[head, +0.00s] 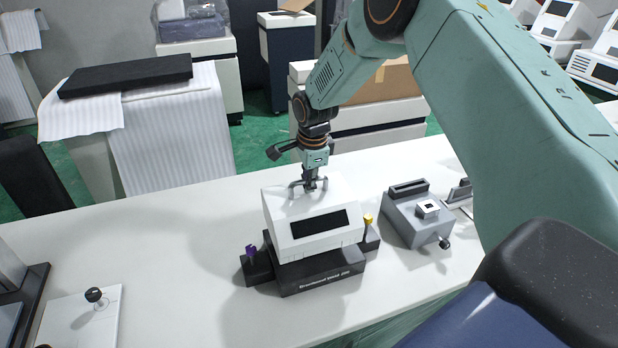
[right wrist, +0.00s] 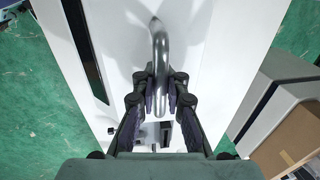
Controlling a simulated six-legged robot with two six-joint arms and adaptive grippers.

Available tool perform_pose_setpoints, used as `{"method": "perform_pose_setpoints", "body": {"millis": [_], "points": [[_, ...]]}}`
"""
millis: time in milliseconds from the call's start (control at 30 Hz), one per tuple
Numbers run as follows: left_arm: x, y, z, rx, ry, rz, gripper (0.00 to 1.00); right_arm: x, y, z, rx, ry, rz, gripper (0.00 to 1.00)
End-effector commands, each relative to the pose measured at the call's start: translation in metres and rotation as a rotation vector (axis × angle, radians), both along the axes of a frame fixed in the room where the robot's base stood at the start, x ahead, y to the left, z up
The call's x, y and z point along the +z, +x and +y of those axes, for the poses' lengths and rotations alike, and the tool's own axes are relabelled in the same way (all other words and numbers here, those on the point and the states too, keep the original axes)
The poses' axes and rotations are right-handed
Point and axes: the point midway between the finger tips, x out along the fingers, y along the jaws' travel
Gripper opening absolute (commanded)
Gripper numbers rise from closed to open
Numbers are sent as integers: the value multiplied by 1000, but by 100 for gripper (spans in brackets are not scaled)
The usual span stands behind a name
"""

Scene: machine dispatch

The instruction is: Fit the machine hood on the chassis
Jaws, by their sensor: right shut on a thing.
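The machine hood (head: 290,231) is a white box with a sloped front and a black window. It is over the black chassis (head: 322,276) on the white table, its lower front edge close above the chassis front. I cannot tell whether it rests fully on it. A purple-topped post stands at the chassis's left and a yellow-topped one at its right. My right gripper (head: 310,186) is shut on the metal handle on top of the hood. In the right wrist view the gripper (right wrist: 160,92) has its fingers on both sides of the handle (right wrist: 158,50). My left gripper is not in view.
A grey device (head: 412,222) with a small lever stands right of the chassis. A white board (head: 75,325) with a black knob lies at the front left. The table (head: 150,240) between board and chassis is clear. Cabinets and a cardboard box stand behind.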

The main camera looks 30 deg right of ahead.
Motion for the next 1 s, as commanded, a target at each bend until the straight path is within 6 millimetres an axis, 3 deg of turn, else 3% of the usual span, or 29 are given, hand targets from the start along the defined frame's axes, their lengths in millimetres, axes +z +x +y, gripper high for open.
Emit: {"method": "perform_pose_setpoints", "body": {"millis": [400, 1000], "points": [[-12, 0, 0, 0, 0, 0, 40, -23, 2, 0, 0, 0, -5, 0], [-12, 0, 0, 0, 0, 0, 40, -25, 2, 0, 0, -1, -5, 0]]}}
